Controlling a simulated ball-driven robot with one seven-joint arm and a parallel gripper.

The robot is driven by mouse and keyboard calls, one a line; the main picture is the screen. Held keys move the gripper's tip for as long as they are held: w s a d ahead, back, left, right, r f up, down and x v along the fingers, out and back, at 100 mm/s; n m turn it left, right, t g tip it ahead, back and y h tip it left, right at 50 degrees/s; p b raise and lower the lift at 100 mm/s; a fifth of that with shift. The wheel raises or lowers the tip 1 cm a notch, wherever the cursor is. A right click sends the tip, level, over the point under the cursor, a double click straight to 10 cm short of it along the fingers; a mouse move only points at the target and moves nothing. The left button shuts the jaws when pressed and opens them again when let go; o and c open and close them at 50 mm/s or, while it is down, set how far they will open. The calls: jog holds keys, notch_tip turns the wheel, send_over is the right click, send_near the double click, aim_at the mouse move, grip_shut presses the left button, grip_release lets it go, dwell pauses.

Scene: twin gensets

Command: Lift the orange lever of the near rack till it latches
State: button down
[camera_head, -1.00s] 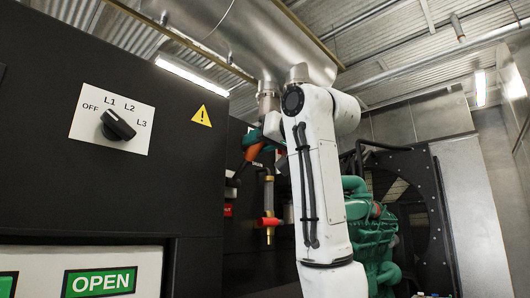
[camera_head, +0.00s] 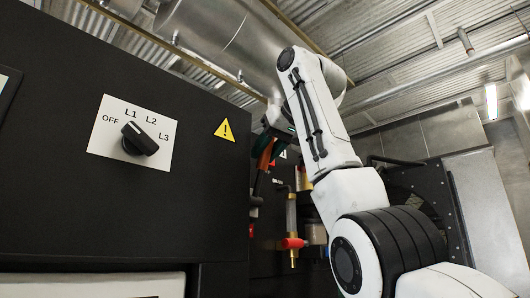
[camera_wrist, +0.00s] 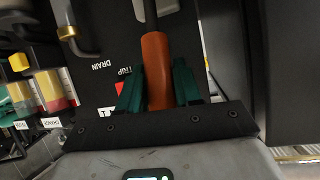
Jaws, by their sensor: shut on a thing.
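The orange lever (camera_wrist: 156,70) stands in the wrist view with its handle between the two green fingers of my gripper (camera_wrist: 157,88). My gripper is shut on the handle, and the lever's dark shaft runs on past the top edge of the wrist view. In the head view the orange lever (camera_head: 265,153) shows as a short tilted piece beside my gripper (camera_head: 272,135), partly hidden by my arm. The lever's pivot is mostly hidden in the head view by the dark cabinet edge.
A black cabinet (camera_head: 60,200) with a selector knob (camera_head: 139,139) fills the left. In the wrist view, a panel marked DRAIN and TRIP (camera_wrist: 105,85) lies close behind the lever.

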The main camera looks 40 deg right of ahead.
jog(key=shift+w, duration=0.1)
jog(key=c, duration=0.8)
grip_release()
jog(key=shift+c, duration=0.2)
